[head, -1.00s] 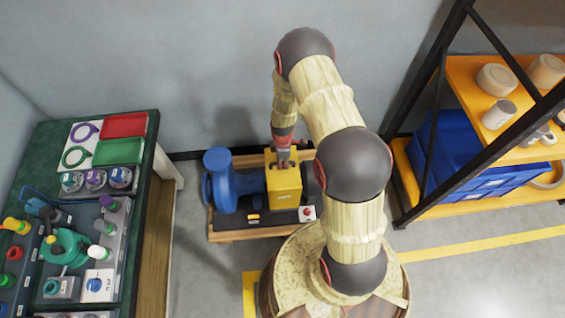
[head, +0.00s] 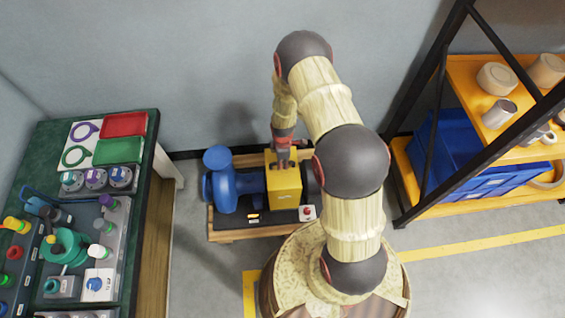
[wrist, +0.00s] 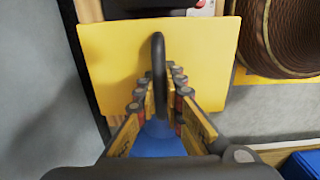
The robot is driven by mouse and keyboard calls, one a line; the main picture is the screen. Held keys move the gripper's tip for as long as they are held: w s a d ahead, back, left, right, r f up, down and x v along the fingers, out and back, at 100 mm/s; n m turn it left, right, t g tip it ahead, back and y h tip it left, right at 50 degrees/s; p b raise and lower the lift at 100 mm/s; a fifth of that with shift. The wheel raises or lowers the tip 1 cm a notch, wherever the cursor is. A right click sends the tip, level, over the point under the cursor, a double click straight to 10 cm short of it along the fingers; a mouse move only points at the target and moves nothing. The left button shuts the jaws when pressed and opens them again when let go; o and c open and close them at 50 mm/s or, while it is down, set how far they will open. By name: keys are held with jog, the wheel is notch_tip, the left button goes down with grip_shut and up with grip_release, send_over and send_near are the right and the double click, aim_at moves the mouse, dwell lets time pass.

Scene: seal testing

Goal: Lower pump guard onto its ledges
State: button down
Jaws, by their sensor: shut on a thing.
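The yellow pump guard (head: 285,188) is a box-shaped cover that sits over the middle of the blue pump (head: 230,188) in the head view. My gripper (head: 284,158) is above the guard, pointing down. In the wrist view my gripper (wrist: 160,97) is shut on the dark handle (wrist: 159,70) that stands up from the guard's yellow top (wrist: 110,65). The guard looks about level with the pump's base. The ledges are hidden beneath the guard, so I cannot tell whether it touches them.
The pump stands on a dark base on a wooden pallet (head: 240,237) by the wall. A red button box (head: 307,213) is at its front right. A green-topped bench (head: 140,200) is on the left. An orange rack (head: 470,205) with a blue bin (head: 455,150) is on the right.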

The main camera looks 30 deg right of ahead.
jog(key=shift+s+a+f, duration=0.2)
jog(key=shift+s+f, duration=0.3)
jog(key=shift+s, duration=0.1)
jog(key=c, duration=2.1)
grip_release()
jog(key=shift+o, duration=1.4)
jog(key=shift+w+d+r, duration=0.1)
jog(key=shift+w, duration=0.15)
notch_tip(320, 180, up, 9)
jog(key=p, duration=0.6)
jog(key=shift+w+r, duration=0.15)
